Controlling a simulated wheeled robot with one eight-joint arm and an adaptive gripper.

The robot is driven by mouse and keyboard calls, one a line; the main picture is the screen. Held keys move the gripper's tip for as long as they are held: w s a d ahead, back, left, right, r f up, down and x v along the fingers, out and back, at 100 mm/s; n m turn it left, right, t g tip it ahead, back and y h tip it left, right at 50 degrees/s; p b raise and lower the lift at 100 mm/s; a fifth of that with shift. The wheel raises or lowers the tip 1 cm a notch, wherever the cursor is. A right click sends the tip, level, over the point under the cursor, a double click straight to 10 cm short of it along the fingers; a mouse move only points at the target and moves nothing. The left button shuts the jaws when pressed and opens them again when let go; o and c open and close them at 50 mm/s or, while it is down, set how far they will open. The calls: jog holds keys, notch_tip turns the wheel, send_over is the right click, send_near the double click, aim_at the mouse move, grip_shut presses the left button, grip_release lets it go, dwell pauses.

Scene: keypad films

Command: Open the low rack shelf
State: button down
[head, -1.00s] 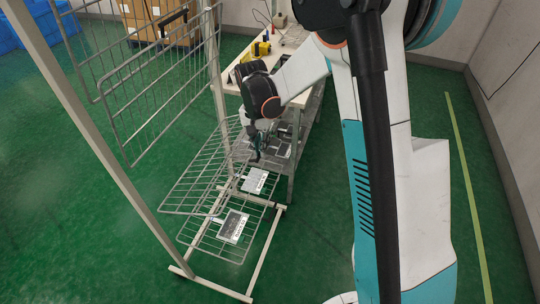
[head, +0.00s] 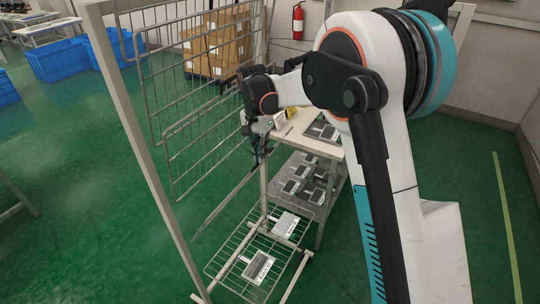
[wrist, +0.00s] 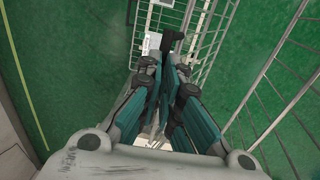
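The low rack shelf (head: 226,202) is a wire grid hinged on a metal rack. In the head view it shows nearly edge-on, steeply tilted above the bottom wire shelf. My gripper (head: 258,156) is at the upper end of this edge, close to it; contact is unclear. A wire grid, probably the low shelf, runs down the right of the wrist view (wrist: 285,85). My gripper's fingers (wrist: 168,58) are together there, with nothing clearly seen between them. The fingertips partly hide what lies beneath.
The bottom wire shelf (head: 232,258) carries two keypad films. Raised wire shelves (head: 185,95) hang above, left of my gripper. A rack post (head: 140,150) stands at left. A table (head: 320,145) with films on its lower level stands close at right.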

jog(key=shift+w+a+f, duration=0.2)
jog(key=shift+a+f, duration=0.25)
jog(key=shift+a, duration=0.15)
jog(key=c, duration=1.7)
grip_release()
jog(key=shift+w+a+f, duration=0.15)
jog(key=shift+o, duration=0.9)
jog(key=shift+w+a+f, duration=0.15)
jog(key=shift+a+f, duration=0.05)
jog(key=shift+a, duration=0.1)
jog(key=shift+o, duration=1)
jog(key=shift+a, duration=0.15)
jog(key=shift+r, duration=0.1)
jog(key=shift+d+r, duration=0.15)
jog(key=shift+d, duration=0.1)
jog(key=shift+c, duration=1.2)
jog(key=shift+r, duration=0.1)
jog(key=shift+r, duration=0.25)
jog(key=shift+c, duration=0.6)
notch_tip(320, 180, up, 12)
jog(key=shift+w+a+f, duration=0.15)
jog(key=shift+f, duration=0.1)
